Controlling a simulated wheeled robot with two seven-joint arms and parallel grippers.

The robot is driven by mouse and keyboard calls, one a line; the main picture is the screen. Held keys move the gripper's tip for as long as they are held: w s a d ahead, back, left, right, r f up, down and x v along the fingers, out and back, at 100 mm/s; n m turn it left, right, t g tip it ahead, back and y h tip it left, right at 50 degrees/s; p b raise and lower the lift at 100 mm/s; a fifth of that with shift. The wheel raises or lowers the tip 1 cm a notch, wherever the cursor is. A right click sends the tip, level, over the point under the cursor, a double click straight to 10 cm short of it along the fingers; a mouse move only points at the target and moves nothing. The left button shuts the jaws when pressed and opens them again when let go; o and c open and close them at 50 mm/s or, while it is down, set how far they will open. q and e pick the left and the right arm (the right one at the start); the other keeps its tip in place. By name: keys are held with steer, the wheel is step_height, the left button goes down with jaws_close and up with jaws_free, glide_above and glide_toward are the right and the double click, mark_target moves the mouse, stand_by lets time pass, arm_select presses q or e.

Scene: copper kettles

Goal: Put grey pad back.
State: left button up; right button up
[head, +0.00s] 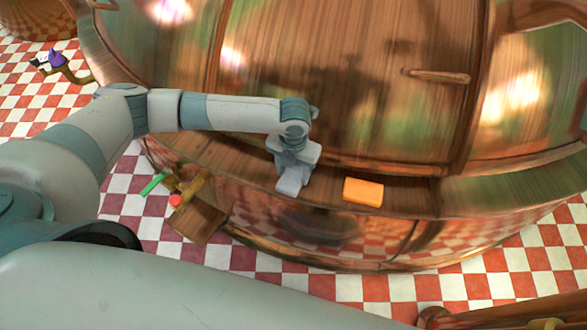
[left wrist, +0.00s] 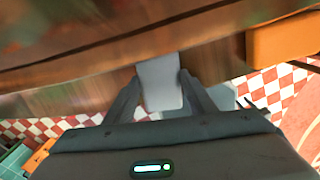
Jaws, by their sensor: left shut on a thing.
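My left gripper (head: 291,172) is over the wooden ledge of the large copper kettle (head: 340,85). It is shut on the grey pad (left wrist: 161,82), a pale flat block that shows between the two dark fingers in the left wrist view. In the head view the grey pad (head: 290,186) shows at the gripper's lower end, close to the ledge; I cannot tell whether it touches it. My right gripper is not in view.
An orange block (head: 363,191) lies on the ledge just right of my left gripper. Below left, a wooden stand (head: 200,217) holds a green piece (head: 154,184) and a red piece (head: 175,201). The floor is red and white checks. A purple-topped item (head: 56,60) is at the far left.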

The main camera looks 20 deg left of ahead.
mark_target(293, 174)
arm_select(q)
steer(key=shift+f, duration=0.15)
steer(key=o, duration=0.9)
steer(key=shift+o, duration=0.2)
step_height(293, 174, up, 12)
steer(key=b, duration=0.3)
stand_by(0.5)
